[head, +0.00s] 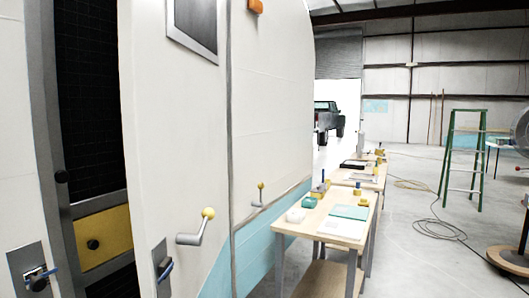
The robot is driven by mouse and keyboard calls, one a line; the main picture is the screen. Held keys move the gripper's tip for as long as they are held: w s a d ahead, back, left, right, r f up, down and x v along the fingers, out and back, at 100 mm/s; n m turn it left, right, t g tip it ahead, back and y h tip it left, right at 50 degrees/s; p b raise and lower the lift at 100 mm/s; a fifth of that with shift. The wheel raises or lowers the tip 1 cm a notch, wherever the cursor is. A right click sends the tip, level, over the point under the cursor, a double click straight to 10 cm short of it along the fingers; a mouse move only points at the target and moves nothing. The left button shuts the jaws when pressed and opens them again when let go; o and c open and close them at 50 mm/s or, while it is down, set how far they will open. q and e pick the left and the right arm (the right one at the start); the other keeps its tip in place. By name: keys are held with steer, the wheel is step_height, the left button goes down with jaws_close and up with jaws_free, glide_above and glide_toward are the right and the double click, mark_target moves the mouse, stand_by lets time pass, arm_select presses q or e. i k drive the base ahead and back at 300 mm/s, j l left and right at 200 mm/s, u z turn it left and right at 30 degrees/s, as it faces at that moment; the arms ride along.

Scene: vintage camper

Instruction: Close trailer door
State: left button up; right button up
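The white trailer fills the left of the head view. A white door panel (175,130) with a dark window (196,22) appears to be the trailer door. Its left edge stands apart from the body, and a dark opening with a grey frame (52,150) shows beside it. Another latch (38,277) sits on a plate on the trailer's left part. Inside the opening is a yellow panel (104,236) with a black knob. Neither gripper is in view.
A wooden workbench (310,218) with small items stands right of the trailer, with more benches behind. A green ladder (449,165), a hose (433,228) on the floor and a wooden base (510,261) are at right. Concrete floor (415,265) is largely clear between them.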

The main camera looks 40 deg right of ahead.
mark_target(172, 54)
steer(key=z, duration=1.05)
